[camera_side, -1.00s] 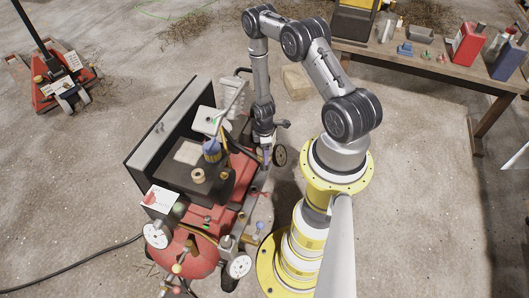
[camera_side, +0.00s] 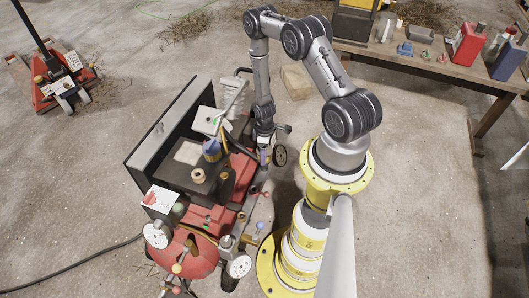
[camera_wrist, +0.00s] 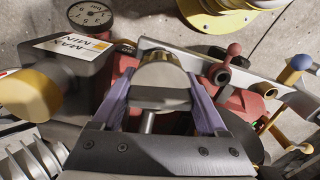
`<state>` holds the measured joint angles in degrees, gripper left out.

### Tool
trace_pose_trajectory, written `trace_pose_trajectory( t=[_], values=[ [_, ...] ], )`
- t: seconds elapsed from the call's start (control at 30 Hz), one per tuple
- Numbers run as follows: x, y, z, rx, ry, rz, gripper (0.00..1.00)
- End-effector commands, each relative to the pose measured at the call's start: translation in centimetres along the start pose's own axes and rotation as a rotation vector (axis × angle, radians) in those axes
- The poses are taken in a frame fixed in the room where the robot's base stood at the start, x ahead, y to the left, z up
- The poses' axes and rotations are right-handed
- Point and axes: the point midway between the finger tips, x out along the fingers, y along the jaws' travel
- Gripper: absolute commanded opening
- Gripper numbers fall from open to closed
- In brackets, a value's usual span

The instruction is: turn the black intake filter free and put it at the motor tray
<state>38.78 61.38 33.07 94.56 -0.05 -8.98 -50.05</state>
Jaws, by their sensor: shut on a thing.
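In the wrist view my gripper (camera_wrist: 162,88) has its two purple fingers closed on the sides of a short round part with a pale, shiny face and a darker lower body, which I take to be the intake filter (camera_wrist: 160,76). I cannot tell if it is still seated on the red machine. In the side view my gripper (camera_side: 264,157) points down at the machine's right side, and the filter is too small to make out there. A dark tray (camera_side: 178,178) on top of the machine, likely the motor tray, carries a pale pad, a blue pot and a tan ring.
The red machine (camera_side: 204,243) has gauges and coloured knobs at its front. In the wrist view a red-knobbed lever (camera_wrist: 233,50) and a blue-knobbed lever (camera_wrist: 301,61) stand right of the fingers. A yellow cap (camera_wrist: 28,95) is at left. A workbench (camera_side: 440,70) stands at back right.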

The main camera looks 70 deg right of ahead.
Motion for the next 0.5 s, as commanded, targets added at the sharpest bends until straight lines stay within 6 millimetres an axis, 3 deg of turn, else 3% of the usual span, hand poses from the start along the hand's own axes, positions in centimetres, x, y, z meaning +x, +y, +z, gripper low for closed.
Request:
trace_pose_trajectory(
  t=[0.3, 0.5],
  values=[
    [0.00, 0.02, -0.01, 0.031, 0.000, 0.000, 0.00],
    [-0.03, 0.04, -0.03, 0.169, 0.001, 0.001, 0.00]
  ],
)
